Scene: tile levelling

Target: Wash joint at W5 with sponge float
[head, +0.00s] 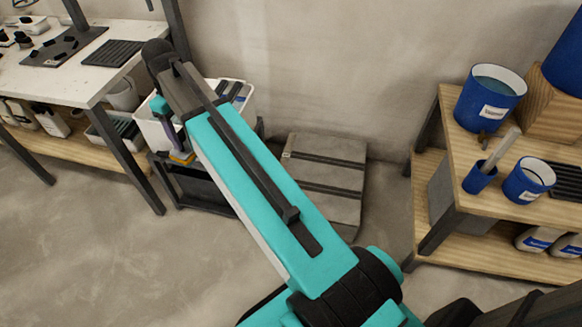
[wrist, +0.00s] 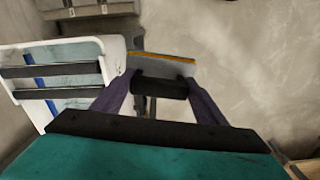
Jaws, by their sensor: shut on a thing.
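My gripper (wrist: 160,88) is shut on the dark handle of the sponge float (wrist: 165,68), a grey plate with an orange edge. One purple finger is on each side of the handle. In the head view the float shows only as a small yellow-orange patch (head: 182,157) beside my arm. The float is held just right of the white wash bucket (wrist: 108,55), apparently outside it. The bucket shows teal inside and two black bars; it also shows in the head view (head: 246,95), partly behind my arm. I cannot make out a joint marked W5.
A dark low stand (head: 205,192) is under the bucket. Grey slabs with dark strips (head: 327,165) lie by the wall. A white-topped bench (head: 60,80) stands left, and a wooden shelf (head: 440,190) with blue buckets (head: 490,98) stands right. The left foreground floor is clear.

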